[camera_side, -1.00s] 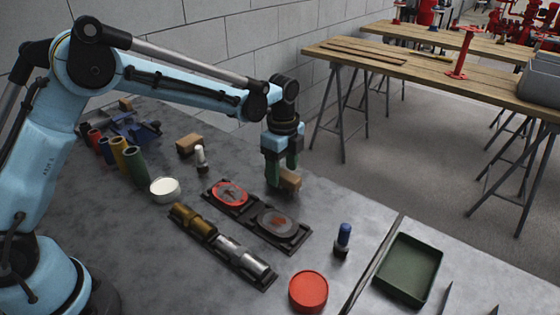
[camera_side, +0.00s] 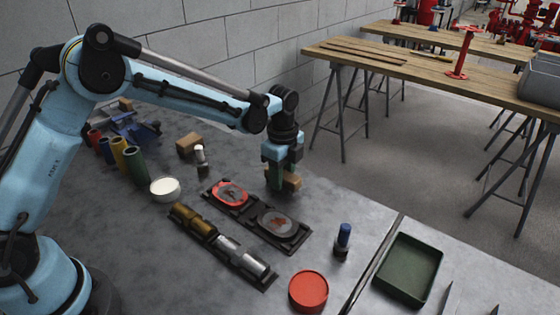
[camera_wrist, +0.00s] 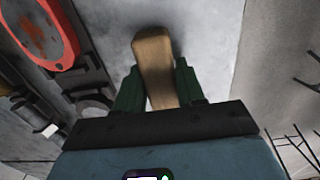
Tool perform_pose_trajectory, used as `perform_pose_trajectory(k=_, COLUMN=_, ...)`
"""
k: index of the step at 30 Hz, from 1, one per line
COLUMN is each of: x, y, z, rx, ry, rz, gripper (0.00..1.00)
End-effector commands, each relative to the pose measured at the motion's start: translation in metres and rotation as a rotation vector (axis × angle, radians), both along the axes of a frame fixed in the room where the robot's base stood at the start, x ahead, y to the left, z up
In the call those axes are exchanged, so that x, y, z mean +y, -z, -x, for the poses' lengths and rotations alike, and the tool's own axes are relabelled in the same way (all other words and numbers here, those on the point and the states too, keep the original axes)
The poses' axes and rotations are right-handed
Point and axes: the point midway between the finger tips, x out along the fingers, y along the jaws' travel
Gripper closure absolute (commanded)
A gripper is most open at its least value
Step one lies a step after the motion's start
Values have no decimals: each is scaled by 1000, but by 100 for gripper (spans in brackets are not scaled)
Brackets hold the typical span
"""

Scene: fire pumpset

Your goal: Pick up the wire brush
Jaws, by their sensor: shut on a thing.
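The wire brush shows as a tan wooden block (camera_side: 291,182) between the fingers of my gripper (camera_side: 281,184) in the side view. In the wrist view its wooden body (camera_wrist: 154,62) runs up from between the two green fingers of my gripper (camera_wrist: 159,90). The fingers are shut on it from both sides. The gripper points down near the far edge of the grey table. The bristles are hidden, and I cannot tell whether the brush touches the table.
A black tray (camera_side: 240,209) with a red oval part (camera_side: 230,192) and a grey oval part lies in front of the gripper. A white-topped bottle (camera_side: 201,160) and another tan block (camera_side: 189,144) stand to the left. A green tray (camera_side: 409,268) is at the right.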

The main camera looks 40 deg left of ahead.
Motion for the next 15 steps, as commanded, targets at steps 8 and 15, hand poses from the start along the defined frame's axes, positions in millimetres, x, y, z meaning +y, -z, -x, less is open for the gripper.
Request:
perform_pose_trajectory(k=8, x=0, y=-11, z=0, rx=0, ry=0, rz=0, gripper=96)
perform_pose_trajectory(k=15, x=-9, y=-48, z=6, rx=0, ry=5, rz=0, gripper=96)
